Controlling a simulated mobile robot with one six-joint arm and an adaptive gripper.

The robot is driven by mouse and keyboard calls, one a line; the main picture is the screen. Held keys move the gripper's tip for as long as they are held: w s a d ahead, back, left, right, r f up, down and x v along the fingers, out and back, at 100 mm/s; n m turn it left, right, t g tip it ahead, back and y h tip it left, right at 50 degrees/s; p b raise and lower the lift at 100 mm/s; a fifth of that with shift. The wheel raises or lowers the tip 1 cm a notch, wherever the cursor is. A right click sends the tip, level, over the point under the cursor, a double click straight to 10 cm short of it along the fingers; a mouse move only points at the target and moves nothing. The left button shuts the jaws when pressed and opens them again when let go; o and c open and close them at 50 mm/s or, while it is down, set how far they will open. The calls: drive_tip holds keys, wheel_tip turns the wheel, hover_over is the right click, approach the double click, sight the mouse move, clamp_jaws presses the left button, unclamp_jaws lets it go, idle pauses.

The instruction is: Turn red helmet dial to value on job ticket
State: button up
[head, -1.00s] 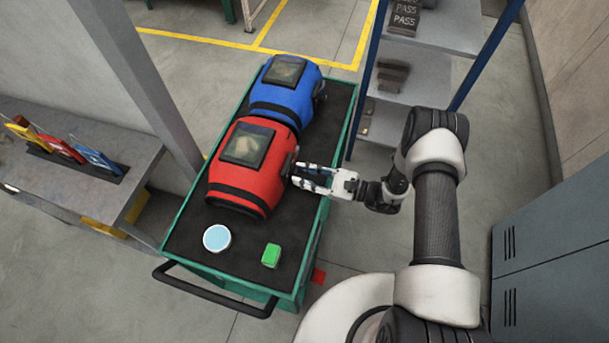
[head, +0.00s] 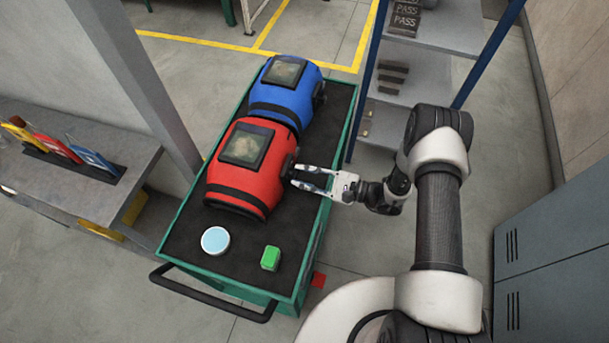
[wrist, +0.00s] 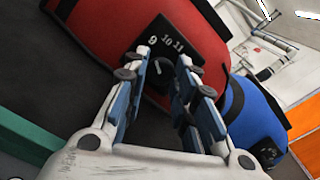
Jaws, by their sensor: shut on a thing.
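The red helmet (head: 245,165) lies on the cart's dark top with its visor facing up. Its dial (wrist: 157,80) is on the side facing my gripper, on a black plate with the numbers 9, 10 and 11 showing in the wrist view. My gripper (head: 294,179) reaches in from the right, and its fingers (wrist: 161,75) are closed around the dial's knob. The fingers hide part of the knob and the rest of the scale. The job ticket cannot be made out for certain; red, yellow and blue cards (head: 60,148) stand in a rack on the left bench.
A blue helmet (head: 285,88) sits right behind the red one. A round light-blue tin (head: 215,240) and a green block (head: 270,258) lie at the front of the green cart (head: 190,273). A blue-posted shelf (head: 415,75) stands behind right; grey lockers (head: 550,270) are at right.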

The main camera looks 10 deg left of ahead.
drive_tip(key=o, duration=1.1)
drive_tip(key=d, duration=0.4)
drive_tip(key=s+d, duration=0.1)
drive_tip(key=d, duration=0.7)
drive_tip(key=shift+s, duration=0.3)
drive_tip(key=shift+r, duration=0.1)
